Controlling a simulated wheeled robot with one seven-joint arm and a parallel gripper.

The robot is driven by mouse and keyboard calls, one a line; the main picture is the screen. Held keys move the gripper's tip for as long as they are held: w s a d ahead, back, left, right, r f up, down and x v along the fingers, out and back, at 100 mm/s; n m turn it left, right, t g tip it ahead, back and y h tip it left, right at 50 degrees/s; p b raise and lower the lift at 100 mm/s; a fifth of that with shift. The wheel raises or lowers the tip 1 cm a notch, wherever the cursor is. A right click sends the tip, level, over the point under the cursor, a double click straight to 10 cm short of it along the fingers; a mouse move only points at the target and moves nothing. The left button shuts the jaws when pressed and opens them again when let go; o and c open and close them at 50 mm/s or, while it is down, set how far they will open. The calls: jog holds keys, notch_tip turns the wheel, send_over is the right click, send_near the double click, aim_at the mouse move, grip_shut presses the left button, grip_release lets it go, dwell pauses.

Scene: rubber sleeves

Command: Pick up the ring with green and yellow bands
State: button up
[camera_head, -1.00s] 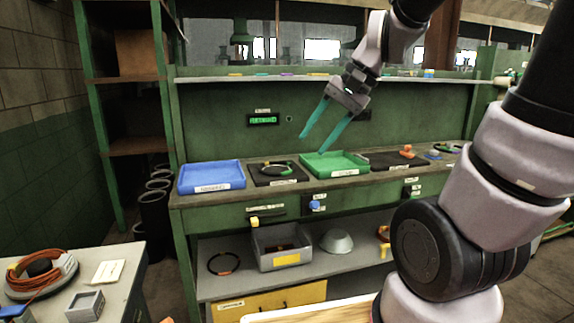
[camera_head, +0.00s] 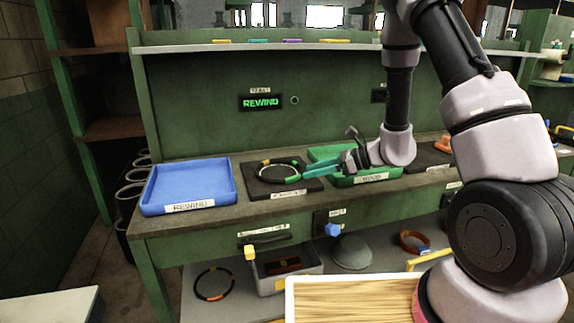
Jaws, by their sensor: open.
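A dark ring (camera_head: 262,178) with green and yellowish bands lies on a black mat (camera_head: 312,186) on the bench, between the blue tray and the green tray. My gripper (camera_head: 306,171) has teal fingers and reaches in from the right, low over the mat. Its fingers are apart, with the tips at or very near the ring's right side. I cannot tell whether they touch the ring or straddle its rim.
A blue tray (camera_head: 190,184) labelled REWIND stands at left. A green tray (camera_head: 326,153) is partly behind my gripper. A display (camera_head: 261,102) reads REWIND. The lower shelf holds another dark ring with orange bands (camera_head: 201,294) and a grey bin (camera_head: 314,267).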

send_near(276, 180)
jog(key=shift+w+a+f, duration=0.35)
jog(key=shift+w+a, duration=0.05)
jog(key=shift+a, duration=0.2)
jog(key=shift+w+a+f, duration=0.35)
jog(key=shift+a+f, duration=0.05)
jog(key=shift+a, duration=0.15)
jog(key=a, duration=0.2)
jog(key=a+f, duration=0.1)
jog(key=a, duration=0.1)
jog(key=shift+f, duration=0.15)
jog(key=shift+w+a+f, duration=0.25)
jog(key=shift+a, duration=0.35)
grip_shut()
